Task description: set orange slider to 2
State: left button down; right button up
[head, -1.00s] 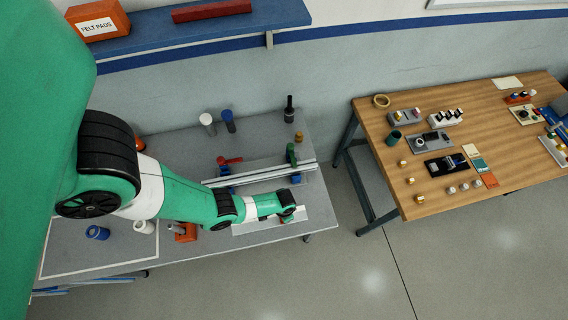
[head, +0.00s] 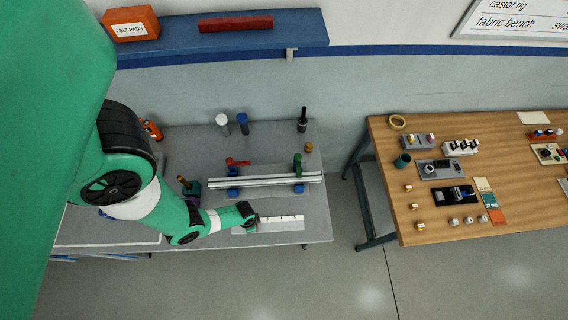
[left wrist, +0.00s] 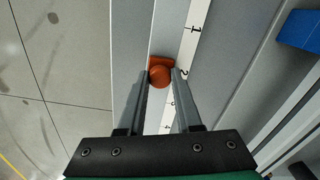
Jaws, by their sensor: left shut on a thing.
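The orange slider (left wrist: 160,72), a small block with a round knob, sits on a grey rail beside a white number scale (left wrist: 194,32) in the left wrist view. Its knob is between the two fingers of my left gripper (left wrist: 160,78), which is shut on it. The printed 2 is just right of the knob, and the 1 is farther up the scale. The fingers partly hide the higher numbers. In the head view my left gripper (head: 251,220) is at the left part of the scale plate (head: 282,224). My right gripper is not in view.
A raised metal rail (head: 265,181) with blue supports, a red clamp (head: 237,162) and a green clamp (head: 297,165) stands behind the scale. A blue block (left wrist: 300,30) shows in the left wrist view. A wooden table (head: 430,224) with small parts stands to the right.

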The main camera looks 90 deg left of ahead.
pick_arm(q)
jog(key=shift+w, duration=0.1)
jog(key=c, duration=0.6)
grip_release()
jog(key=shift+r, duration=0.1)
notch_tip(320, 180, up, 7)
jog(key=p, duration=0.4)
jog(key=shift+r, duration=0.2)
